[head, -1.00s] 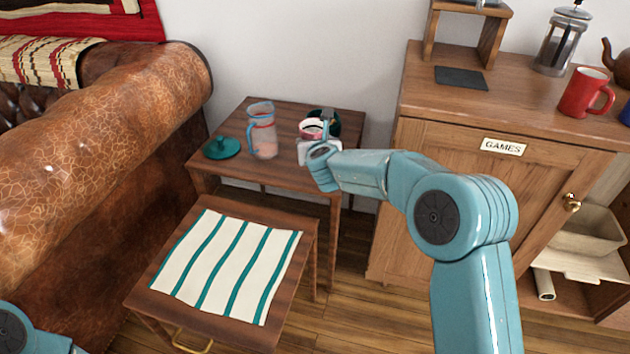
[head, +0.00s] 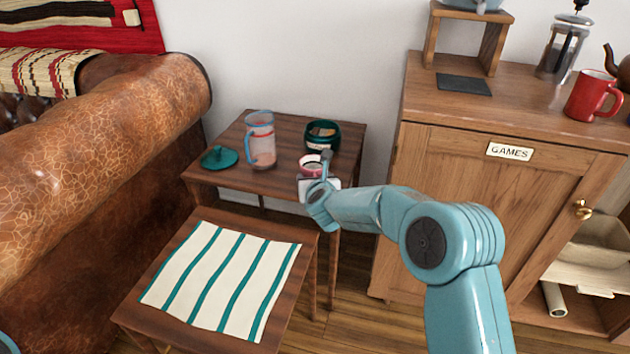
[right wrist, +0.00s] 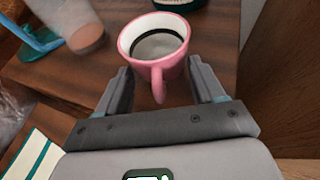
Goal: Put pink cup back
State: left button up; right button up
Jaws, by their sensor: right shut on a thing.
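The pink cup (head: 312,164) is over the front right part of the dark wooden side table (head: 222,181). In the right wrist view the pink cup (right wrist: 155,48) shows a pale inside with a dark ring, and its handle points toward my gripper. My right gripper (head: 317,182) is shut on the cup; in the right wrist view its fingers (right wrist: 160,88) are either side of the handle. I cannot tell whether the cup's base touches the table. My left gripper is out of view.
A clear pitcher (head: 261,142), a teal lid (head: 220,158) and a dark green pot (head: 322,136) stand on the side table. A lower table with a striped cloth (head: 222,280) is in front. A wooden cabinet (head: 480,180) with a red mug (head: 590,96) stands right.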

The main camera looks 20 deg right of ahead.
jog(key=o, duration=1.2)
jog(key=shift+s+r+p, duration=0.1)
jog(key=shift+r+p, duration=0.1)
jog(key=shift+p, duration=0.1)
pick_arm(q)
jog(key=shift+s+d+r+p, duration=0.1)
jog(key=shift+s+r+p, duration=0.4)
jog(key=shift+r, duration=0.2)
pick_arm(e)
jog(key=v, duration=1.1)
jog(key=shift+s+a+r, duration=0.15)
jog(key=shift+s, duration=0.2)
jog(key=shift+r, duration=0.1)
